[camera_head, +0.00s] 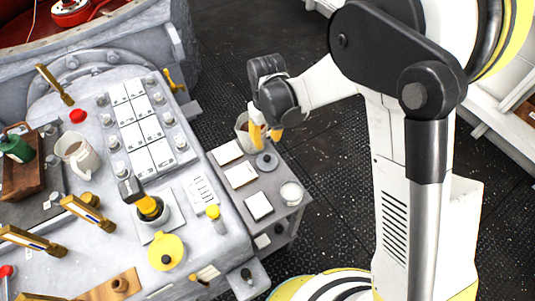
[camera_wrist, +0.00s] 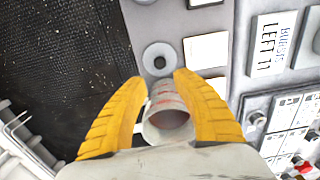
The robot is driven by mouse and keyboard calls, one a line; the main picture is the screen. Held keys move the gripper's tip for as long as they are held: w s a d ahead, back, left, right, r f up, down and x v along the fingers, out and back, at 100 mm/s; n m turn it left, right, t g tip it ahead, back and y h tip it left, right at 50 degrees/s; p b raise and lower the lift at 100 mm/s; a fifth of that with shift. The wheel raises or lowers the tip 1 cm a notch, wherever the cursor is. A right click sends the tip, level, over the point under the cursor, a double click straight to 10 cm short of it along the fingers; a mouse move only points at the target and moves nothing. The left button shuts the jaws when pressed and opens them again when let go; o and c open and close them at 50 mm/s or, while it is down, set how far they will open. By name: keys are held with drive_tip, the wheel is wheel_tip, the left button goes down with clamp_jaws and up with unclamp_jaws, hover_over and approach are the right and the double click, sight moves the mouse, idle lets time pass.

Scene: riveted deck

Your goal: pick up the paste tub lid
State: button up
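A round grey lid with a small dark centre (camera_head: 266,161) lies flat on the grey side table; I take it to be the paste tub lid. In the wrist view the lid (camera_wrist: 158,58) lies just beyond my fingertips. My gripper (camera_head: 266,134) is above the table's far end, its yellow fingers apart and empty. In the wrist view the gripper (camera_wrist: 160,78) is open. A whitish tub with brown contents (camera_head: 242,128) stands beside the fingers. The tub (camera_wrist: 166,120) shows between them in the wrist view; its height relative to them is unclear.
Pale cards (camera_head: 240,175) lie in a row left of the lid. A white round jar (camera_head: 291,193) stands near the table's right corner. The grey console (camera_head: 225,255) with buttons and levers borders the table on the left. Dark deck (camera_head: 330,190) is open to the right.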

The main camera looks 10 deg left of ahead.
sight(267, 157)
wheel_tip(267, 157, down, 11)
drive_tip(key=b, duration=0.5)
drive_tip(key=shift+r, duration=0.1)
clamp_jaws()
